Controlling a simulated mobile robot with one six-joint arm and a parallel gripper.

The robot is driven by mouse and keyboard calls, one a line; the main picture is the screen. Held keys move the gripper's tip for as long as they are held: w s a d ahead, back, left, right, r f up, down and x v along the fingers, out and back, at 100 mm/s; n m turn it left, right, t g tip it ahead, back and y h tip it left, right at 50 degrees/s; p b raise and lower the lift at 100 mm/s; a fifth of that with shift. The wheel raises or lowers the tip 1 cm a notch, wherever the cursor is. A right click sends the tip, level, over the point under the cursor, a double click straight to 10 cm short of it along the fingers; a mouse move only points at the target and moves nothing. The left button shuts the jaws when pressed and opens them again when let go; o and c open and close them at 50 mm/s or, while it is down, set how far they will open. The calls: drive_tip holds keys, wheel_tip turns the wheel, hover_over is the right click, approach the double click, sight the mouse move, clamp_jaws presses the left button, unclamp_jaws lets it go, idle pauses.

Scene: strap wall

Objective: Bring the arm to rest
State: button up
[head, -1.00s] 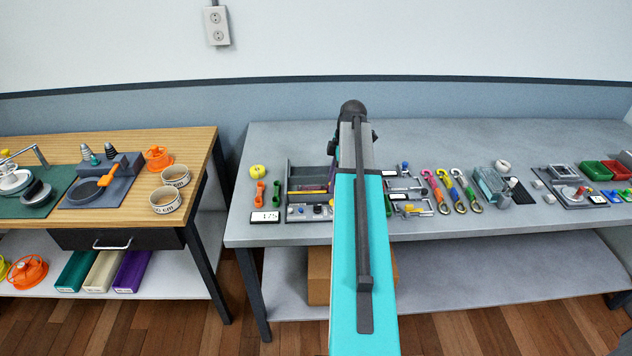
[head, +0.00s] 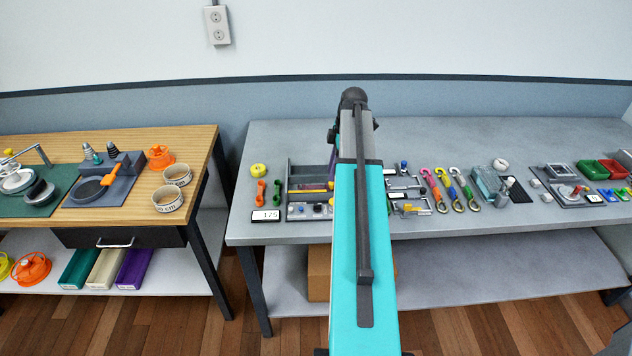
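My arm stretches forward from the bottom middle of the head view as a teal link with a grey far end, over the front edge of the grey table (head: 285,230). The dark joint at its far end stands above the table's middle left part. My gripper is hidden behind the arm, so its fingers do not show. I cannot see whether it holds anything.
Colored straps with hooks (head: 457,190), a grey tray (head: 305,178), red and green bins (head: 597,170) and a yellow tape roll (head: 258,170) lie on the grey table. A wooden table (head: 140,208) with two bowls stands left. A cardboard box (head: 318,272) sits below.

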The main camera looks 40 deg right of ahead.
drive_tip(key=shift+r, duration=0.1)
drive_tip(key=c, duration=0.4)
drive_tip(key=shift+r, duration=0.3)
wheel_tip(320, 180, up, 5)
drive_tip(key=p, duration=0.3)
drive_tip(key=shift+r, duration=0.1)
drive_tip(key=shift+s, duration=0.1)
